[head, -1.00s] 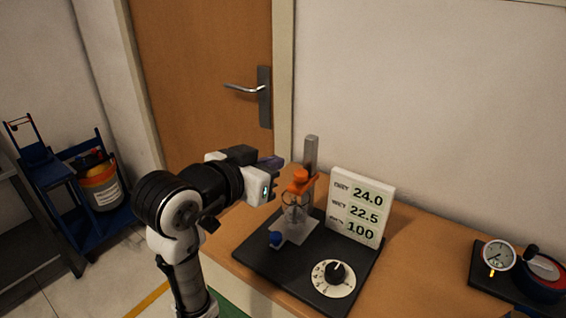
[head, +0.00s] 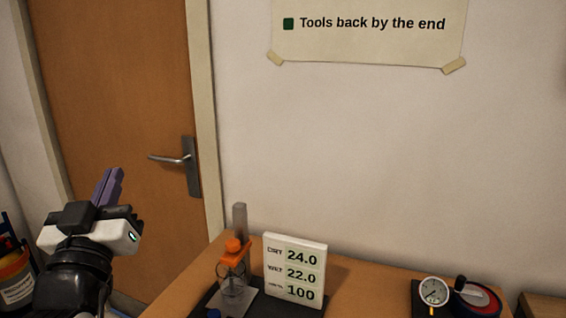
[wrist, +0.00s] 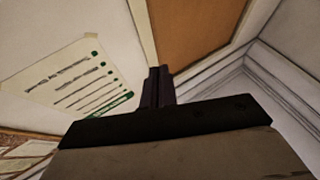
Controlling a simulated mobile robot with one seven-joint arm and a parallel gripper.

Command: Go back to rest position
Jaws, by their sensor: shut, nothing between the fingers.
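My gripper (head: 110,186) is at the left of the head view, raised in front of the brown door. Its purple fingers are together and point up, with nothing between them. In the wrist view the fingers (wrist: 158,86) stand close together against the wall and door, empty. The gauge rig stands on the bench to the right of my gripper, apart from it. It has an orange clamp (head: 236,250) on a grey post and a white display panel (head: 294,270) reading 24.0, 22.0 and 100. The lower part of the rig is cut off by the picture's bottom edge.
The brown door (head: 120,90) with a metal handle (head: 185,162) is behind my arm. A dial gauge (head: 434,290) and a red round device (head: 476,298) sit on the bench (head: 365,285) at right. A paper sign (head: 365,30) hangs on the wall. A yellow container (head: 14,278) is at far left.

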